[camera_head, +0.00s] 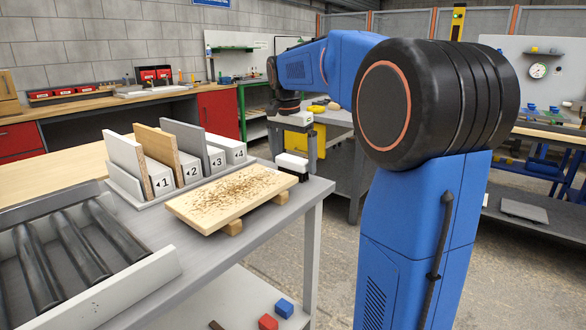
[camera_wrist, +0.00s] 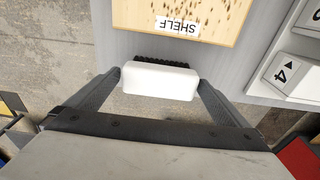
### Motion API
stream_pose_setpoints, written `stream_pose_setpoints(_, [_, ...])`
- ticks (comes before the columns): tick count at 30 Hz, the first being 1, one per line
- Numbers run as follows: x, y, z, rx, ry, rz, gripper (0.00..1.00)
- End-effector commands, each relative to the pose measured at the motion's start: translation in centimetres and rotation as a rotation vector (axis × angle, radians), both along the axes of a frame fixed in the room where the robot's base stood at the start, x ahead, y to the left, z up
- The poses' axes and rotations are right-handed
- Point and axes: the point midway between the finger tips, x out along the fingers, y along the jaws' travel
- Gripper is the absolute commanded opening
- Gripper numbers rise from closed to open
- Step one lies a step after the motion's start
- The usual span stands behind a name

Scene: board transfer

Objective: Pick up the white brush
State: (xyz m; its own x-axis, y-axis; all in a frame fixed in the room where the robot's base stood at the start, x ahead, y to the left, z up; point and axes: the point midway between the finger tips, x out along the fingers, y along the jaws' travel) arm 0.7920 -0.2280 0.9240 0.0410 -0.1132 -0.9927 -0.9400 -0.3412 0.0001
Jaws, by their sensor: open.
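The white brush (camera_head: 292,161) has a white body and dark bristles. It rests on the grey table beside the far right end of the speckled board. In the wrist view the brush (camera_wrist: 160,82) lies between the two fingertips of my gripper (camera_wrist: 160,76), with its bristles toward the board. My gripper (camera_head: 297,149) is open just above the brush in the head view. One finger is at the brush's right; the other is hard to see. I cannot tell whether either finger touches the brush.
The light wooden board (camera_head: 225,196), strewn with brown bits, lies on wooden strips near the brush. A numbered rack (camera_head: 160,205) with upright panels stands behind it. A roller tray (camera_head: 130,285) is at the left. The table edge is close to the brush.

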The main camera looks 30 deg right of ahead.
Motion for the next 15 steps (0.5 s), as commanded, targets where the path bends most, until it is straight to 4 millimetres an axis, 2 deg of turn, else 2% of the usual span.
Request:
stream_pose_setpoints(8, [0.01, -0.04, -0.33, 0.000, 0.000, 0.000, 1.00])
stream_pose_setpoints(13, [0.01, -0.03, -0.32, 0.000, 0.000, 0.000, 0.62])
stream_pose_setpoints(15, [0.01, -0.03, -0.30, 0.000, 0.000, 0.000, 0.60])
